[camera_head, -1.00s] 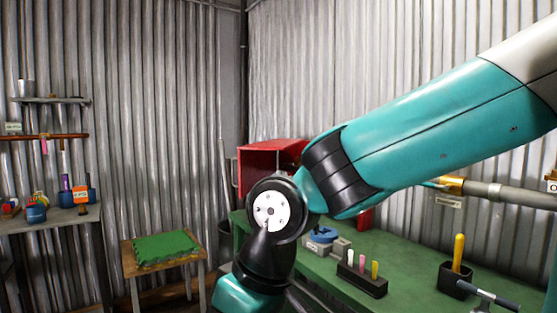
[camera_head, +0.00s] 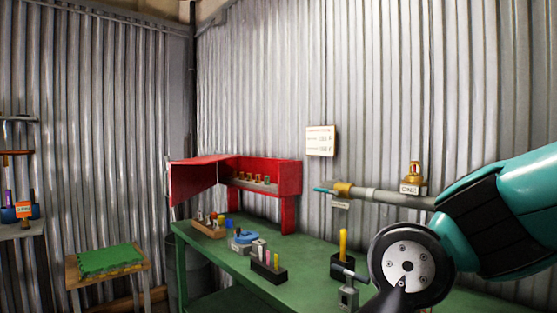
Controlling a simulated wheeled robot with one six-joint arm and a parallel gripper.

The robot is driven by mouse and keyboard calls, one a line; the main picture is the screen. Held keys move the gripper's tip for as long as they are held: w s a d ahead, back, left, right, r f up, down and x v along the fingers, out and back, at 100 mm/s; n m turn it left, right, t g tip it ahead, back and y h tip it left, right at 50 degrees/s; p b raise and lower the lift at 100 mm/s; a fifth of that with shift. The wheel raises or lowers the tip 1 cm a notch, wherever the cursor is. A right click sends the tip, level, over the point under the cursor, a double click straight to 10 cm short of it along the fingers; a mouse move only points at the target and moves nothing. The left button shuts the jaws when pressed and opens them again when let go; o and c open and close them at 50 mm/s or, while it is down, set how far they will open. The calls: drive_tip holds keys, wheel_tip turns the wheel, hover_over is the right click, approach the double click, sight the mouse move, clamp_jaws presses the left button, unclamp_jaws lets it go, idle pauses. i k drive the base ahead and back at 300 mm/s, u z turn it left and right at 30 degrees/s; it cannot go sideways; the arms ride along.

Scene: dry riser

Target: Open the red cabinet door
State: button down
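The red cabinet (camera_head: 289,177) is an open-fronted box on red legs above the green workbench, against the corrugated wall. Its red door (camera_head: 192,181) stands swung out to the left, away from the front. Several small brass-coloured pieces show on the shelf inside. My arm crosses the lower right of the picture, well to the right of the cabinet and apart from it. My gripper is outside the picture, so its fingers and anything in them are hidden.
The green workbench (camera_head: 212,258) holds a wooden block with small items (camera_head: 209,228), a blue vise-like tool (camera_head: 244,238), a black marker holder (camera_head: 268,273) and a black cup (camera_head: 343,265). A pipe with a brass valve (camera_head: 414,173) runs along the wall. A small table with a green mat (camera_head: 110,260) stands left.

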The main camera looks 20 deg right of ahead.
sight(188, 179)
drive_tip(key=u, duration=1)
drive_tip(key=i, duration=1.35)
drive_tip(key=z, duration=0.25)
